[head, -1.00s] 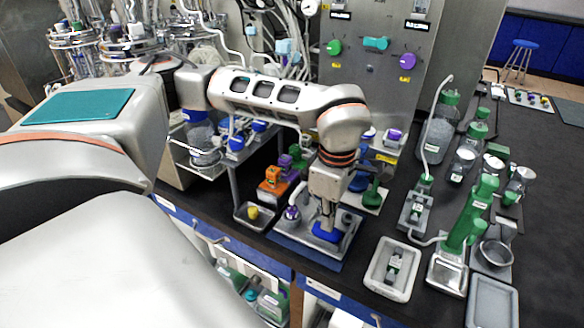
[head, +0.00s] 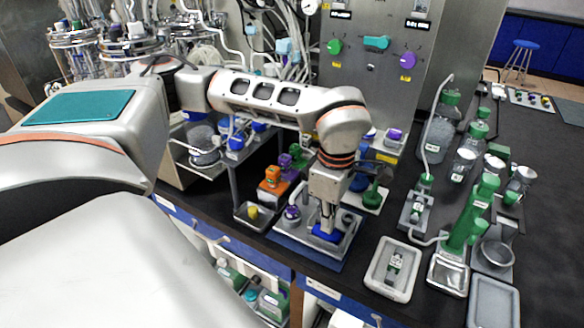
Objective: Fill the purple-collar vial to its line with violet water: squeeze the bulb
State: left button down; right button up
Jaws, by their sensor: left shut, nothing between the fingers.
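My left gripper (head: 328,222) points down over the grey tray on the bench. Its fingers are closed, and their tips are at or just above a blue piece (head: 325,233), perhaps the bulb; I cannot tell whether they touch. A small vessel with a purple collar (head: 292,212) stands upright in the left part of the same tray (head: 312,249), beside the gripper. It may be the purple-collar vial; its fill line and water level are too small to make out. My right gripper is out of view.
A small tray with a yellow item (head: 252,212) lies left of it, an orange block (head: 270,186) behind. A green-topped piece (head: 372,193) stands close on the right. A pale tray (head: 391,268) and green stand (head: 471,218) are further right. The bench's front edge is close.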

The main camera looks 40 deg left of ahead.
pick_arm(q)
jog(key=shift+f, duration=0.2)
dwell(0.4)
jog(key=shift+r+p, duration=1.05)
jog(key=shift+r, duration=0.5)
jog(key=shift+r, duration=0.15)
notch_tip(320, 180, up, 5)
jog(key=p, duration=0.3)
dwell(0.4)
